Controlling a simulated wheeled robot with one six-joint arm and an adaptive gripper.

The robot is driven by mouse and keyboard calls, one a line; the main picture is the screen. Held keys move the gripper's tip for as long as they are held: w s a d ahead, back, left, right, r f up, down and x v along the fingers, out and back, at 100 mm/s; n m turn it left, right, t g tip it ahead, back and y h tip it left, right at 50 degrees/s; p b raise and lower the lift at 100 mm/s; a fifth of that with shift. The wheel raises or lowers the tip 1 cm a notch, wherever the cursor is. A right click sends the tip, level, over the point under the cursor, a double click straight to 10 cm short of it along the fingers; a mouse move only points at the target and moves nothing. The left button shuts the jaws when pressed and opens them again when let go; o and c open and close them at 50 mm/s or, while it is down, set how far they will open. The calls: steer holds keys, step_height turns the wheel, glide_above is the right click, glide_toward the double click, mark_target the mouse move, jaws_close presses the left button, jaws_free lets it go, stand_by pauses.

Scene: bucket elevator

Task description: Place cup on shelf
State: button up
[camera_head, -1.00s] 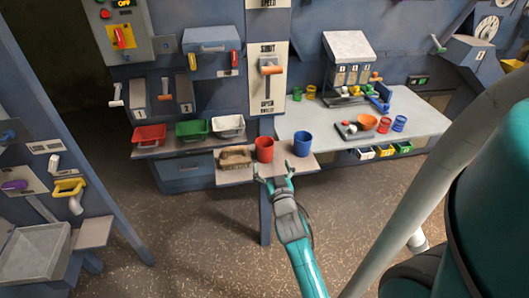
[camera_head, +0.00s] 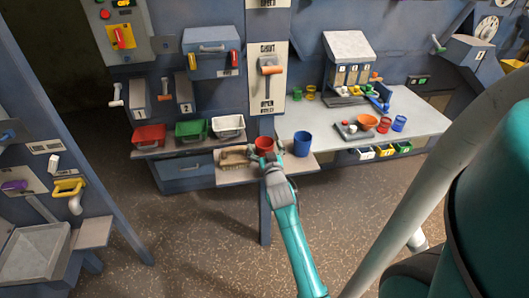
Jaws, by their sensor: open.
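A red cup (camera_head: 264,144) stands upright on a small pale shelf (camera_head: 231,177) at the middle of the view.
A brown brush-like object (camera_head: 234,156) lies on the shelf left of the red cup. Red, green and white bins (camera_head: 228,126) stand on a ledge behind left. A grey table (camera_head: 425,118) at right holds a bowl (camera_head: 367,122) and more cups. A lever panel (camera_head: 267,75) rises behind.

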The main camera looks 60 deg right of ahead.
steer(key=shift+c, duration=0.2)
steer(key=shift+r, duration=0.1)
steer(key=c, duration=1.3)
